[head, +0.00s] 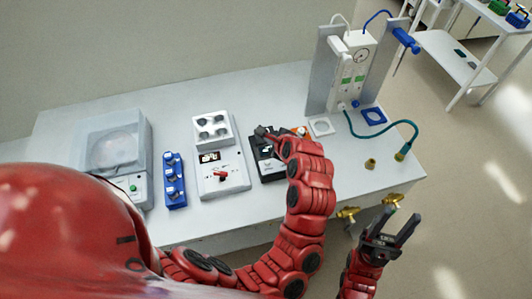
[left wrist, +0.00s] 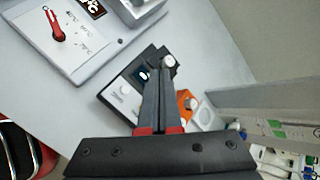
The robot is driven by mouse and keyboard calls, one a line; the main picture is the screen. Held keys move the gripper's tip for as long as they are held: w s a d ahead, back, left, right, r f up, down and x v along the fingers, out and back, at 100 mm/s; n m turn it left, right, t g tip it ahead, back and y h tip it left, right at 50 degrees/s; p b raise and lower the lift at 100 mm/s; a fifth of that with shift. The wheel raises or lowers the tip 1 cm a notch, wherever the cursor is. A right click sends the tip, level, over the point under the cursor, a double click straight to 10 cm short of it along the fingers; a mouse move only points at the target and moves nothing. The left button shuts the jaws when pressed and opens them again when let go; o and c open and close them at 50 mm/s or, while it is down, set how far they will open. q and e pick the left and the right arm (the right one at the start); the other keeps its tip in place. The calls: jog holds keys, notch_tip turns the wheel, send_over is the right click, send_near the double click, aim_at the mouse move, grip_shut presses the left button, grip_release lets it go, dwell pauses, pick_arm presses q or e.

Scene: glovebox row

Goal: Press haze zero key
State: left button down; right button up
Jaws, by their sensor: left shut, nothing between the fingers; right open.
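A black instrument (head: 266,165) stands on the bench, partly hidden by my left arm in the head view. In the left wrist view the black instrument (left wrist: 118,92) shows a small dark display (left wrist: 143,75), a white knob (left wrist: 125,89) and a round white key (left wrist: 168,61). No lettering on it is readable, so I cannot tell if the white key is the haze zero key. My left gripper (left wrist: 160,72) is shut and empty over the instrument, its tips close to the white key; contact is unclear. My right gripper (head: 392,230) is open and empty before the bench's front right.
A white box with a red knob (head: 221,175), a blue rack (head: 174,180) and a clear-lidded device (head: 113,150) stand left. An orange part (left wrist: 186,103) lies beside the instrument. A white tester (head: 350,70) with a green hose (head: 380,135) stands right. Brass valves (head: 347,213) project at front.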

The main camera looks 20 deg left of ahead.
pick_arm(q)
jog(key=shift+s+d, duration=0.2)
jog(key=shift+s, duration=0.25)
jog(key=shift+f, duration=0.1)
jog(key=b, duration=0.8)
send_over(267, 163)
jog(key=d, duration=0.1)
notch_tip(267, 163, down, 7)
jog(key=shift+s+r, duration=0.1)
jog(key=shift+s, duration=0.05)
jog(key=shift+f, duration=0.85)
